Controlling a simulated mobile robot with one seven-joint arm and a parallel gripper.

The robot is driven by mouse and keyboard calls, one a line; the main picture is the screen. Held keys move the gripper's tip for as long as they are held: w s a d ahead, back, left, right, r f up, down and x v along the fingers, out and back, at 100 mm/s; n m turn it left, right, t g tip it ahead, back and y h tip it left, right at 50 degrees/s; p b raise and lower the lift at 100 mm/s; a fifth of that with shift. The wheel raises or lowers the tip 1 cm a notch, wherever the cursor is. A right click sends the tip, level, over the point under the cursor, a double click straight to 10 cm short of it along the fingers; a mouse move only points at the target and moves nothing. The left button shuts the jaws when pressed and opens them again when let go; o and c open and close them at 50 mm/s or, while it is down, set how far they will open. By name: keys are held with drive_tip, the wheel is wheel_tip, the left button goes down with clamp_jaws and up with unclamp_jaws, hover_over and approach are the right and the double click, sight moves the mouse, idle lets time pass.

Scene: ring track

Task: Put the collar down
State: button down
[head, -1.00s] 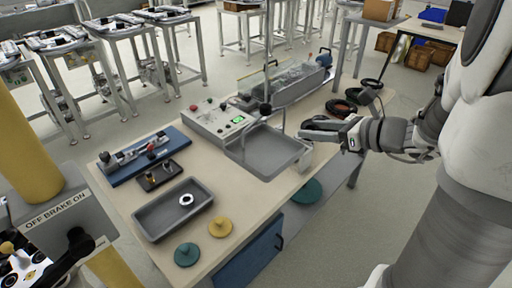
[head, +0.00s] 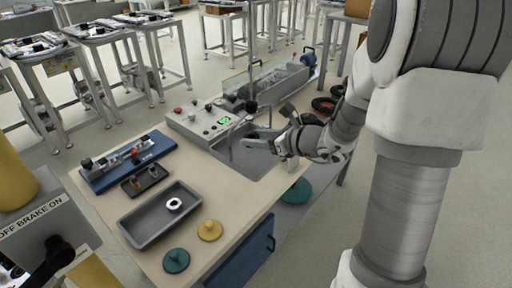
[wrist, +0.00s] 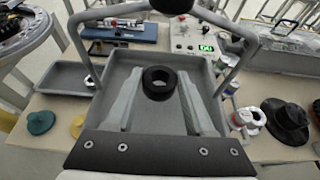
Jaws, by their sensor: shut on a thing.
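A black ring, which I take to be the collar (wrist: 159,83), sits between my two fingers in the wrist view. My gripper (head: 262,140) is shut on it and holds it over the grey square tray (wrist: 157,127). In the head view the gripper and arm cover part of this tray (head: 240,163), and the collar is hard to make out. I cannot tell how high the collar is above the tray floor.
A metal hoop (wrist: 222,70) rises over the tray. A control box (head: 205,122) stands behind it. Left are a long grey bin (head: 150,225) with a white ring (head: 174,204), a yellow disc (head: 210,230) and a teal disc (head: 176,261).

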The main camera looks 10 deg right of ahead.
drive_tip(key=shift+f, duration=1.35)
drive_tip(key=shift+f, duration=0.1)
drive_tip(key=shift+f+b, duration=0.15)
drive_tip(key=shift+b, duration=0.25)
drive_tip(key=shift+c, duration=1.3)
unclamp_jaws()
drive_tip(key=shift+r+p, duration=0.3)
drive_tip(key=p+v, duration=0.1)
drive_tip(key=v, duration=1.1)
